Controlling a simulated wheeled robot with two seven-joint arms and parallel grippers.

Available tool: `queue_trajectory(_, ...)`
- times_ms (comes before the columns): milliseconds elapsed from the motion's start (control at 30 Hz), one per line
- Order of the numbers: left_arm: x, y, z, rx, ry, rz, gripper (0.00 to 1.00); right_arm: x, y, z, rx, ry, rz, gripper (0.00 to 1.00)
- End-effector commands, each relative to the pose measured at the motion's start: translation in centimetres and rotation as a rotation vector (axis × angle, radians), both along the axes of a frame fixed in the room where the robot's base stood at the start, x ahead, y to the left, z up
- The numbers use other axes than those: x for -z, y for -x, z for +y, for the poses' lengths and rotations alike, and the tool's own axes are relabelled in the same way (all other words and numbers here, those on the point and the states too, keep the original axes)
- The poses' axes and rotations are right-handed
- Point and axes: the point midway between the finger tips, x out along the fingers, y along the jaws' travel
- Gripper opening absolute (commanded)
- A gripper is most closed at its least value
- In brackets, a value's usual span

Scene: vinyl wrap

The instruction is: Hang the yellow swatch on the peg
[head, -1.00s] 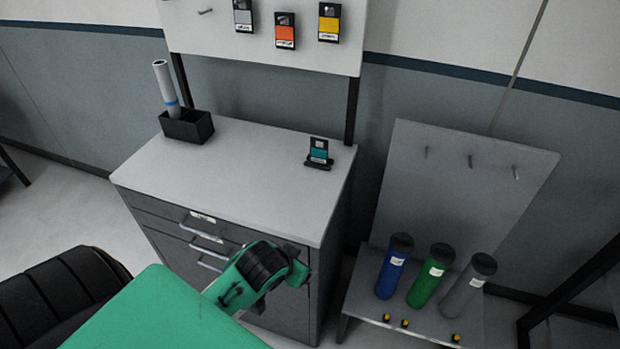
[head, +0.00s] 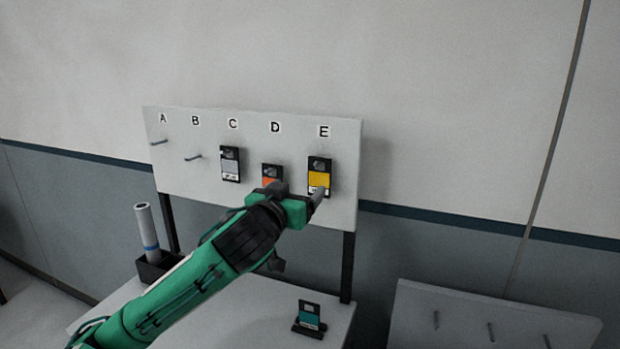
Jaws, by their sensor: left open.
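The yellow swatch (head: 319,179) is a black card with a yellow patch, hanging on the board under the letter E. My left gripper (head: 320,192) is open in front of its lower edge and covers part of its label; I cannot tell whether they touch. Pegs A (head: 159,142) and B (head: 194,157) are bare. A grey swatch (head: 230,164) hangs under C. An orange swatch (head: 271,174) hangs under D, its lower part hidden by my left gripper. My right gripper is not in view.
A teal swatch (head: 309,318) stands in a small holder on the cabinet top (head: 250,315). A white roll (head: 147,228) stands in a black box (head: 154,268) at the left. A second panel with bare pegs (head: 470,320) is at the lower right.

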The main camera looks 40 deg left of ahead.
Motion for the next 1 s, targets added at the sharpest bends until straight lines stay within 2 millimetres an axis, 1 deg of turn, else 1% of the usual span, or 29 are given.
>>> queue_trajectory(33,-0.2,-0.6,0.2,-0.001,0.0,0.001,0.8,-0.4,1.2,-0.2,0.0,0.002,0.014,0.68)
queue_trajectory(133,-0.3,-2.2,0.6,-0.001,-0.001,0.002,0.8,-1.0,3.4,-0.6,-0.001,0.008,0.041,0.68)
queue_trajectory(200,-0.4,-3.6,0.9,-0.002,0.0,0.003,0.8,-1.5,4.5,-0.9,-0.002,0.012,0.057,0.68)
queue_trajectory(267,-0.4,-4.8,1.2,-0.002,0.0,0.003,0.8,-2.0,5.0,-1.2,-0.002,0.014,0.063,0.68)
queue_trajectory(367,-0.4,-6.7,1.6,-0.001,0.0,0.003,0.8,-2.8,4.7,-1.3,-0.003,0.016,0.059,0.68)
queue_trajectory(533,-0.3,-9.7,2.3,-0.001,0.001,0.003,0.8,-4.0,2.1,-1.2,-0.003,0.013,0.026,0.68)
queue_trajectory(633,-0.2,-11.0,2.6,-0.001,0.0,0.003,0.8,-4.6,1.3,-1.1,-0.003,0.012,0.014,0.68)
queue_trajectory(800,0.0,-12.3,2.9,0.0,-0.001,0.003,0.8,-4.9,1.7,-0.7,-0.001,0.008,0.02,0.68)
queue_trajectory(1000,0.1,-12.7,3.0,0.001,-0.001,0.002,0.8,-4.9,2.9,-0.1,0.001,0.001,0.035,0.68)
